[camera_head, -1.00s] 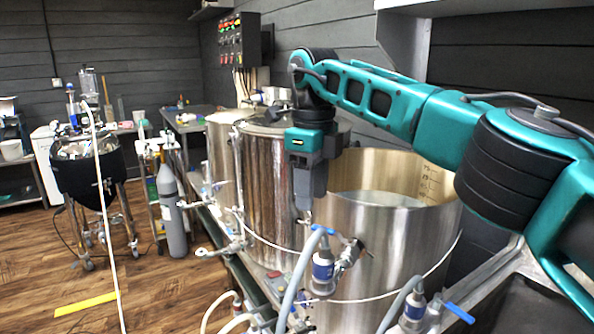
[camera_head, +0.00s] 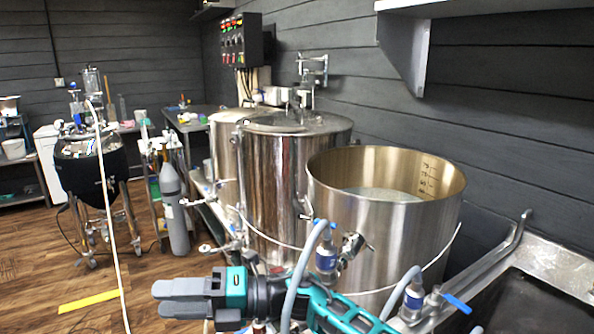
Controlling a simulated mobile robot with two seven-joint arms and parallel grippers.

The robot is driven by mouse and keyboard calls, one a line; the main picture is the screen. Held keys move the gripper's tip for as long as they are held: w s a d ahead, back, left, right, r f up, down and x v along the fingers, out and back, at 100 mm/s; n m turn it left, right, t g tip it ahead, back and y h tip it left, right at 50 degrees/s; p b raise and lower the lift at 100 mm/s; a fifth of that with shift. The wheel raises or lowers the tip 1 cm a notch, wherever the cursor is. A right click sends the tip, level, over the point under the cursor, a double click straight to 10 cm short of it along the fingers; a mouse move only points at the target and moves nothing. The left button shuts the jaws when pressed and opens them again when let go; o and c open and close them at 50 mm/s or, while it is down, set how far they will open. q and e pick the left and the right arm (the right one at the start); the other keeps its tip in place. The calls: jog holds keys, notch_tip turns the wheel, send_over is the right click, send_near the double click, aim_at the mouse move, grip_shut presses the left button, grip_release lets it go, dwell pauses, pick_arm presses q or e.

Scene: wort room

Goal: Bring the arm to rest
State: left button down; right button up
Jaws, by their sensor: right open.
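My right arm (camera_head: 345,314) is teal and black and lies low along the bottom edge of the view. A grey hose crosses the picture in front of the arm near the wrist. The rest of the arm is cut off by the bottom edge. My left gripper is not in view.
An open steel kettle (camera_head: 385,235) and a lidded kettle (camera_head: 275,190) stand behind the arm. A grey hose (camera_head: 301,268) and valves hang before them. A sink (camera_head: 545,295) is at right, a gas cylinder (camera_head: 175,215) at left. The floor at left (camera_head: 30,260) is mostly clear.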

jog(key=w+d+f+m+t+h, duration=0.1)
jog(key=d+f+m+t+h, duration=0.2)
jog(key=d+f+m+t, duration=0.55)
jog(key=w+d+f+m+t+h, duration=0.1)
jog(key=d+f+m+t+h, duration=0.25)
jog(key=d+m+t, duration=1.05)
jog(key=s+d+f+m+g+h, duration=0.8)
jog(key=s+d+f+m+h, duration=0.2)
jog(key=s+d+f+m, duration=0.3)
jog(key=s+f+m, duration=0.3)
jog(key=shift+d, duration=0.15)
